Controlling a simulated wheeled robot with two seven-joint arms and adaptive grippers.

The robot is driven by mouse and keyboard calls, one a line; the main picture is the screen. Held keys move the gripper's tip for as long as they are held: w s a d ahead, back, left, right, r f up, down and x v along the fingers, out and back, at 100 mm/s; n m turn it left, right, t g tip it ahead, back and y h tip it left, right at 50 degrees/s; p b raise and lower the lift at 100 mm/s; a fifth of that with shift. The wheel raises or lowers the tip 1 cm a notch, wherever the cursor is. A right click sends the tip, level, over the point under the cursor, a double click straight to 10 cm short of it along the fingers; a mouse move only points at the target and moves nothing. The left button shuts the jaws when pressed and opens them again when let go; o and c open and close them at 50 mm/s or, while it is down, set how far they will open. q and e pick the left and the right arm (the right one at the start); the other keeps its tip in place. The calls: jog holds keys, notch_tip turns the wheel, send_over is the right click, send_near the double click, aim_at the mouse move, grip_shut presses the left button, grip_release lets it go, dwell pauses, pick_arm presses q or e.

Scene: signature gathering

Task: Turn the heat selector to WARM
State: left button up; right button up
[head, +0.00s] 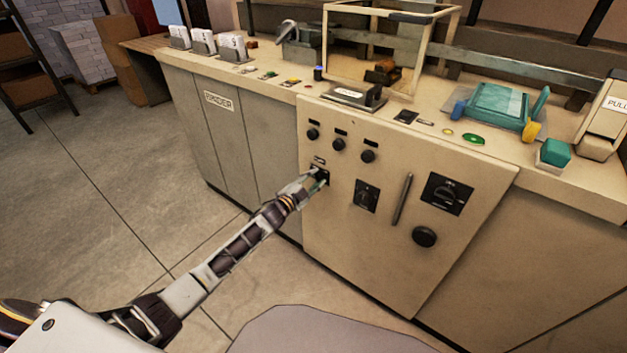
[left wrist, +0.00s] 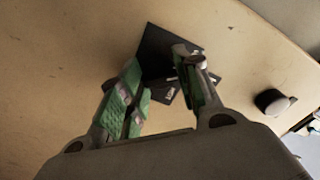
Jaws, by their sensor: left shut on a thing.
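A small black selector plate (head: 321,171) is set in the front panel of the cream cabinet (head: 345,265), below a row of three round black knobs (head: 339,144). My left gripper (head: 315,182) reaches the panel there, and its fingers are closed on the selector's knob. In the left wrist view the dark plate (left wrist: 158,45) shows behind and between the green-padded fingers (left wrist: 163,82), which hide most of the knob. Its markings and the pointer's setting cannot be read. My right gripper is not in view.
Further right on the panel are a dark dial (head: 366,196), an upright bar handle (head: 403,199), a larger black selector (head: 447,194) and a round black knob (head: 424,236). A wire-framed guard (head: 391,14) stands on the countertop. The floor at the left is clear.

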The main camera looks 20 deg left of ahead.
pick_arm(q)
jog(key=o, duration=1)
jog(key=shift+s+a, duration=0.1)
jog(key=shift+v, duration=5.9)
